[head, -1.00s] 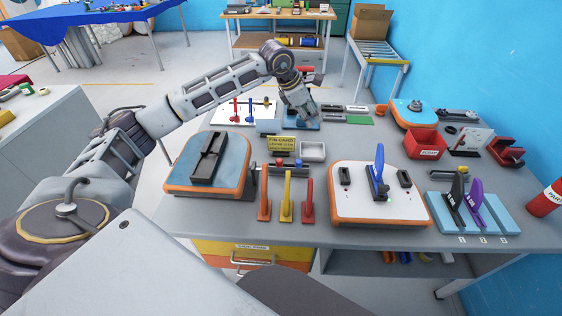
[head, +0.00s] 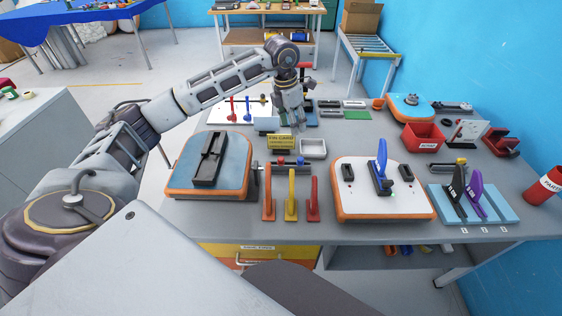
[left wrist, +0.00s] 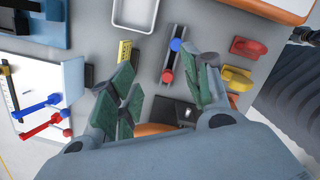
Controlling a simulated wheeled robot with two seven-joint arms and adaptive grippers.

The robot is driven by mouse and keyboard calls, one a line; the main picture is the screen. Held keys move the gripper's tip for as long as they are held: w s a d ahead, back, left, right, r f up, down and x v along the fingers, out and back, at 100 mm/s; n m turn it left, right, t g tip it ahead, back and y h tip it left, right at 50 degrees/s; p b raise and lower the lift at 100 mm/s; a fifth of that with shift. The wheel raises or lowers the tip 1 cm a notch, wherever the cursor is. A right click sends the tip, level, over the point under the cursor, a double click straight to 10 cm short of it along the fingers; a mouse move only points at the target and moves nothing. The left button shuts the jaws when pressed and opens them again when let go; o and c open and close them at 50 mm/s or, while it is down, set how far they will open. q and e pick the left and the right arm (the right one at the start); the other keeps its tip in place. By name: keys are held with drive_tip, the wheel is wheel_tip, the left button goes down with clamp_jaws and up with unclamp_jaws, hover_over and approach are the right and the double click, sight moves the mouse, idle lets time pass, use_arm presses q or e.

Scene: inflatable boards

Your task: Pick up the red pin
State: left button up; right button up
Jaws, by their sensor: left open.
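A small red round-headed pin (head: 281,160) sits beside a blue pin (head: 300,161) on a short dark rail, behind the upright fins near the table's front. In the left wrist view the red pin (left wrist: 167,76) and blue pin (left wrist: 176,44) show on the rail (left wrist: 171,62). My left gripper (head: 297,124) points down behind the yellow pin card (head: 284,142), apart from the pins. In the left wrist view my left gripper (left wrist: 165,92) is open and empty, its green-padded fingers appearing on either side of the red pin. My right gripper is out of view.
Orange, yellow and red fins (head: 313,198) stand in front of the rail. A blue-topped board (head: 235,165) is to the left, a white board (head: 355,205) to the right. A grey tray (head: 313,148) lies close behind. A red bin (head: 422,137) stands farther right.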

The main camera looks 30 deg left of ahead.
use_arm(q)
drive_tip(key=shift+s+a+f+n+g+y, duration=0.1)
drive_tip(key=shift+s+a+n+g+y, duration=0.35)
drive_tip(key=shift+s+n, duration=0.5)
drive_tip(key=shift+s+a+f+n+g+y, duration=0.15)
drive_tip(key=shift+s+a+n+g, duration=0.2)
drive_tip(key=shift+s+a+n, duration=0.55)
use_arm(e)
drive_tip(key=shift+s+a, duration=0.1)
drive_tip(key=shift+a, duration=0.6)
use_arm(q)
drive_tip(key=shift+w+d+r+n, duration=0.1)
drive_tip(key=shift+w+d+n, duration=0.15)
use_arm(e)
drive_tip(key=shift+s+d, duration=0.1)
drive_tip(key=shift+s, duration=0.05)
